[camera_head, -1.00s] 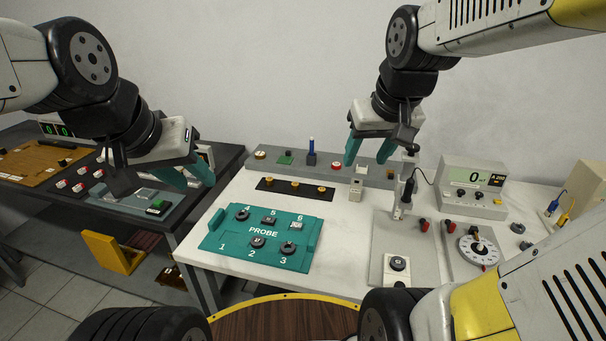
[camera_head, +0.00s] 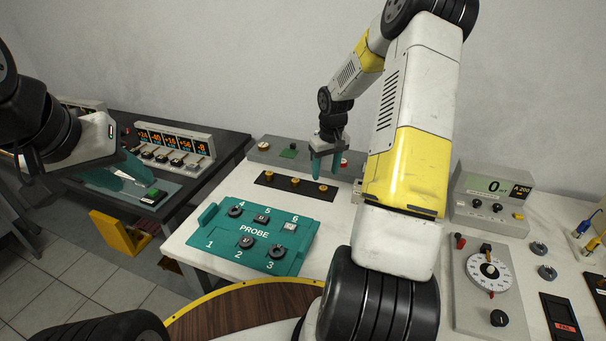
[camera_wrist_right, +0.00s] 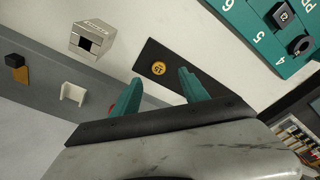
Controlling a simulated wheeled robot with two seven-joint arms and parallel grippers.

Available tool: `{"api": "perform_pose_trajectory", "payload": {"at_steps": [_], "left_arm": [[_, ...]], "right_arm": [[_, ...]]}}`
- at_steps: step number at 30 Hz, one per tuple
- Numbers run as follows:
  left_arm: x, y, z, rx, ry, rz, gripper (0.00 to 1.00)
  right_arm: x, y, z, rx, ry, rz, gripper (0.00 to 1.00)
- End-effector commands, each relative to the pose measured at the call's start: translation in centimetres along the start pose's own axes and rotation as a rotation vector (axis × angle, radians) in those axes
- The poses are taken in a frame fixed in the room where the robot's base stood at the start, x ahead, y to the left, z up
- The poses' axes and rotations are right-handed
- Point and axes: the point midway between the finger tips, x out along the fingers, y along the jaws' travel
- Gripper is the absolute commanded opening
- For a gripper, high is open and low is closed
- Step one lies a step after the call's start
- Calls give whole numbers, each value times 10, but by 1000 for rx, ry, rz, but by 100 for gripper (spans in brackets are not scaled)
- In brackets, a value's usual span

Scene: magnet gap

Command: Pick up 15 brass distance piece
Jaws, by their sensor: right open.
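The brass distance piece marked 15 (camera_wrist_right: 158,68) sits on a black strip (camera_wrist_right: 172,58) in the right wrist view. In the head view it appears to be the rightmost (camera_head: 323,187) of three brass pieces on the strip (camera_head: 283,180). My right gripper (camera_head: 326,176) is open and empty above the strip's right end. In the right wrist view its teal fingertips (camera_wrist_right: 160,77) point towards the piece, one on each side in the picture; I see no contact. My left gripper (camera_head: 122,180) is open over the dark table at left.
The teal PROBE tray (camera_head: 254,236) with several dark parts lies in front of the strip. A metal block (camera_wrist_right: 92,38) stands beside the strip's end. A grey rail (camera_head: 264,150) runs behind. My right arm hides part of the white table.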

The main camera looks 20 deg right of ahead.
Motion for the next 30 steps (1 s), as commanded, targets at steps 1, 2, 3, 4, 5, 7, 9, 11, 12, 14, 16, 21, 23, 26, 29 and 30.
{"api": "perform_pose_trajectory", "payload": {"at_steps": [1, 2, 3, 4, 5, 7, 9, 11, 12, 14, 16, 21, 23, 26, 29, 30], "left_arm": [[0, 0, 0, 0, 0, 0, 36], [0, 0, 0, 0, 0, 0, 36], [0, 0, 0, 0, 0, 0, 36], [0, 0, 0, 0, 0, 0, 36], [0, 0, 0, 0, 0, 0, 36], [0, 0, 0, 0, 0, 0, 36], [0, 0, 0, 0, 0, 0, 36], [0, 0, 0, 0, 0, 0, 36], [0, 0, 0, 0, 0, 0, 36], [0, 0, 0, 0, 0, 0, 36], [0, 0, 0, 0, 0, 0, 36], [0, 0, 0, 0, 0, 0, 36], [0, 0, 0, 0, 0, 0, 36], [0, 0, 0, 0, 0, 0, 36], [0, 0, 0, 0, 0, 0, 36], [0, 0, 0, 0, 0, 0, 36]], "right_arm": [[7, 0, 1, -1, -3, -1, 52], [10, 0, 0, 0, -2, -1, 52], [15, 0, 0, 1, -2, -2, 52], [18, 0, 0, 1, -2, -2, 52], [21, 0, 0, 1, -3, -1, 52], [30, 1, -1, 1, -3, -2, 52], [41, 2, -3, 1, -3, -2, 52], [50, 2, -4, 1, -3, -3, 52], [56, 2, -4, 0, -3, -1, 52], [63, 2, -4, 1, -2, -2, 52], [67, 3, -5, 0, 0, 0, 52], [69, 3, -5, 0, 0, 0, 52], [69, 3, -5, 1, 0, 0, 52], [69, 3, -4, 1, 0, 0, 38], [69, 3, -4, 1, 0, 0, 19], [69, 3, -4, 1, 0, 0, 11]]}}
